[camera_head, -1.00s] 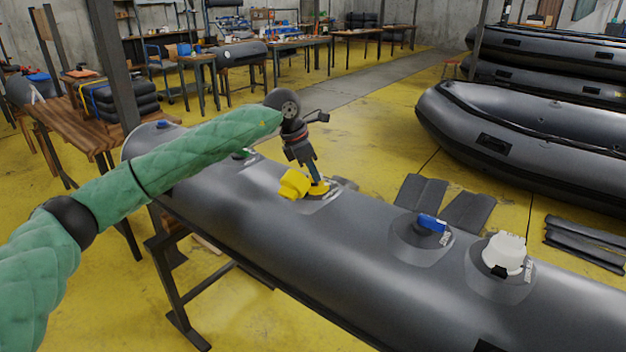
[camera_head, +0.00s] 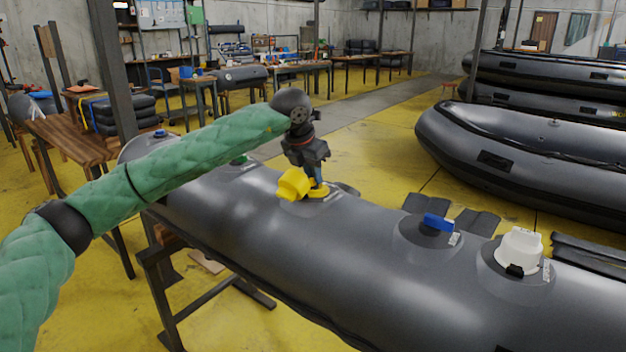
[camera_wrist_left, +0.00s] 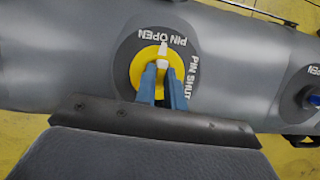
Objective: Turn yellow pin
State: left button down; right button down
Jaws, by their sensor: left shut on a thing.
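The yellow pin (camera_wrist_left: 143,66) is a round yellow disc with a pale raised bar. It sits on a dark round patch (camera_wrist_left: 190,47) lettered PIN OPEN and PIN SHUT. The bar's tip points up at the PIN OPEN lettering in the left wrist view. My left gripper (camera_wrist_left: 162,82) has its blue fingers closed around the bar. In the head view, my left gripper (camera_head: 317,180) reaches down onto the yellow pin (camera_head: 318,192), partly hiding it. My right gripper is not in view.
The grey tube (camera_head: 300,240) lies on a dark stand. Large grey boats (camera_head: 540,150) lie at right; a wooden bench (camera_head: 75,135) stands at left.

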pick_arm(q)
jog(key=shift+r+n+b, duration=0.15)
jog(key=shift+n+b, duration=0.15)
jog(key=shift+n, duration=0.1)
jog(key=c, duration=1.5)
grip_release()
jog(key=shift+v, duration=3.8)
